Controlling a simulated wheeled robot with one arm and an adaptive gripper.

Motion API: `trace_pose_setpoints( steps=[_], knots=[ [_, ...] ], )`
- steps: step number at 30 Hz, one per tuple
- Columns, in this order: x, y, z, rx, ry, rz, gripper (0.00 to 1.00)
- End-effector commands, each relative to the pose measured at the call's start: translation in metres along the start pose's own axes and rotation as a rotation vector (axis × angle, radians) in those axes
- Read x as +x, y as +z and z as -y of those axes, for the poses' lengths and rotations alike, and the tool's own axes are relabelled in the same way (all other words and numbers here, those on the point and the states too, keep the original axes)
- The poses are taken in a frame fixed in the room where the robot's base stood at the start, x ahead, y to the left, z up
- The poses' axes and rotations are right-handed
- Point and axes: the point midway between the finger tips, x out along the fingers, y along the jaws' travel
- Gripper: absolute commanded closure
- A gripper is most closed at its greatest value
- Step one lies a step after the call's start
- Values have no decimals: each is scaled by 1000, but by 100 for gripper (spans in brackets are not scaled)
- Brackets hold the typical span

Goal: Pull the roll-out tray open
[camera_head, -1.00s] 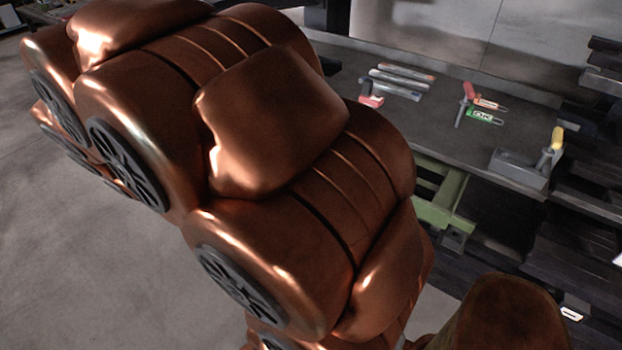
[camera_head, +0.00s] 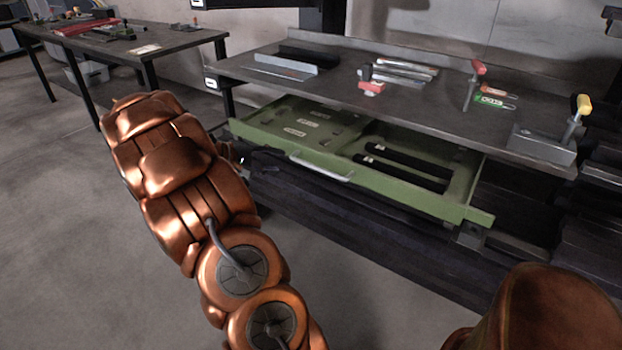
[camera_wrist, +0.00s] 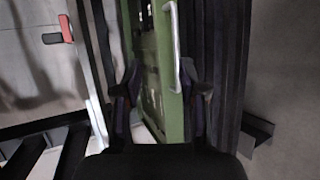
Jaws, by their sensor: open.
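The green roll-out tray (camera_head: 400,192) stands out from under the workbench, with its inside showing. It holds flat pieces at its left and two dark bars (camera_head: 405,165) at its right. Its silver bar handle (camera_head: 322,167) is on the front face. In the wrist view the tray (camera_wrist: 171,100) runs up the picture, with the handle (camera_wrist: 176,50) along its right side. My gripper (camera_wrist: 164,85) is open, its dark fingers on either side of the tray front in that view. The handle's lower end shows near the right finger; I cannot tell whether they touch. In the head view the gripper is hard to make out.
The workbench top (camera_head: 330,95) carries a red-handled clamp (camera_head: 474,85), a yellow-handled clamp (camera_head: 578,115) and metal bars. Another table (camera_head: 130,42) stands at the back left. Open floor (camera_head: 60,210) lies at the left.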

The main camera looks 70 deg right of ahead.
Motion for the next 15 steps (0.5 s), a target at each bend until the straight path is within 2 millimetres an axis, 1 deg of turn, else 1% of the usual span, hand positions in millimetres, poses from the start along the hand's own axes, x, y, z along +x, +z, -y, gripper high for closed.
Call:
trace_pose_setpoints(
  steps=[1, 6, 9, 12, 15],
  knots=[
    [22, -13, 16, 2, 30, 6, 59],
    [73, -53, 35, 20, 130, -2, 59],
    [99, -71, 46, 27, 176, -10, 59],
    [117, -84, 53, 36, 209, -19, 59],
    [129, -93, 59, 38, 231, -25, 59]
  ],
)
